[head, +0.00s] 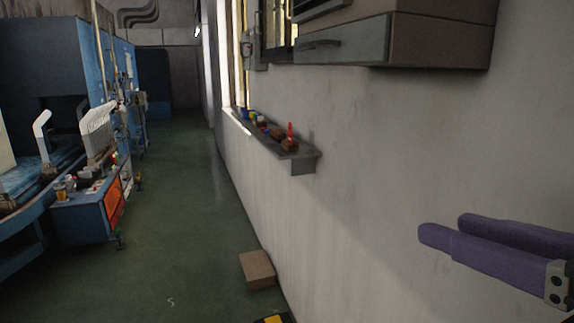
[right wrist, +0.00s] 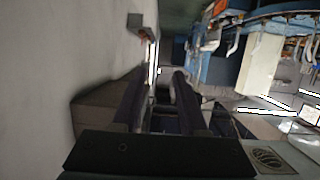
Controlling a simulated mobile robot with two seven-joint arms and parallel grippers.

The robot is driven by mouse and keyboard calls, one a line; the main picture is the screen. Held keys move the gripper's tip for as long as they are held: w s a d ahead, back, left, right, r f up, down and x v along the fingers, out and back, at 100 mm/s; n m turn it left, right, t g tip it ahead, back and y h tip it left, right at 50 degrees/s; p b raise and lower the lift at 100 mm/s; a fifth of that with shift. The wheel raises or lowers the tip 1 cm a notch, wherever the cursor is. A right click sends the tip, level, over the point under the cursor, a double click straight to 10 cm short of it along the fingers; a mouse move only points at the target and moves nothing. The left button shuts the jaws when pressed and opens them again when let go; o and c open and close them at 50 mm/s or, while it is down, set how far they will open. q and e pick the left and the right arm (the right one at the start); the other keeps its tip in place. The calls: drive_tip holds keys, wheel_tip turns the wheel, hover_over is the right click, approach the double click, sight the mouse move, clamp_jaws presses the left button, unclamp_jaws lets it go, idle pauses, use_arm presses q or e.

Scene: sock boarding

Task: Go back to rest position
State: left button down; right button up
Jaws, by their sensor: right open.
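My right gripper (head: 448,229) shows at the right edge of the head view, with two purple fingers pointing left. The fingers are apart with nothing between them. It is in front of the bare grey wall and touches nothing that I can see. In the right wrist view its two dark fingers (right wrist: 162,78) are also apart and empty. My left gripper is not in view.
The wall (head: 370,180) runs close along the right, with a cabinet (head: 400,40) above and a small shelf (head: 302,163) holding several items. A brown box (head: 257,269) lies on the floor. Blue machines with white boards (head: 97,135) stand left. The green aisle (head: 180,190) is clear.

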drive_tip(key=s+d+f+m+g+h, duration=0.1)
drive_tip(key=s+d+f+g+h, duration=0.1)
drive_tip(key=s+f+g, duration=0.45)
drive_tip(key=s+d+f+m+g+h, duration=0.1)
drive_tip(key=s+d+f+g+h, duration=0.15)
drive_tip(key=s+f, duration=0.65)
wheel_tip(320, 180, up, 30)
drive_tip(key=s+g+p, duration=0.1)
drive_tip(key=p, duration=2.9)
drive_tip(key=shift+s+a+r+g+p, duration=0.15)
drive_tip(key=shift+s+a+g+p, duration=0.1)
drive_tip(key=shift+s+g+p, duration=0.1)
